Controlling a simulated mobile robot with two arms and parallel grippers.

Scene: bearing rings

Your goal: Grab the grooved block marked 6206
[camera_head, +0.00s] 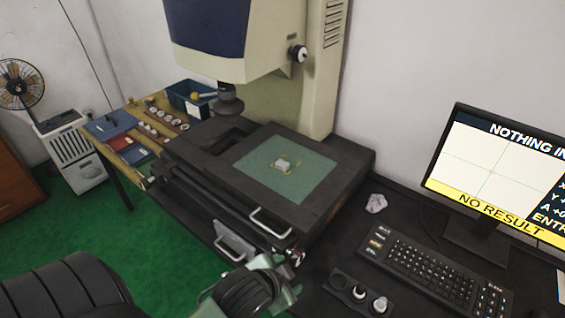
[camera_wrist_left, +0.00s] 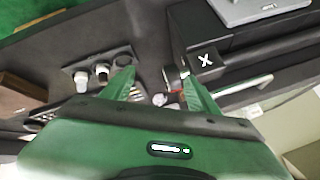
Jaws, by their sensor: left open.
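A small pale grey block (camera_head: 282,164) sits on the green plate (camera_head: 303,185) of the measuring machine, with small yellowish pieces around it. No 6206 marking can be read on it or on any other part. Several rings and small parts (camera_head: 160,116) lie on the wooden side table at the left, too small to identify. My left gripper (camera_head: 282,279) is low in the head view, in front of the machine and well apart from the grey block. In the left wrist view its green fingers (camera_wrist_left: 160,76) are spread with nothing between them. My right gripper is not seen.
The measuring head (camera_head: 228,100) hangs over the black stage. A blue bin (camera_head: 190,97) stands on the side table.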

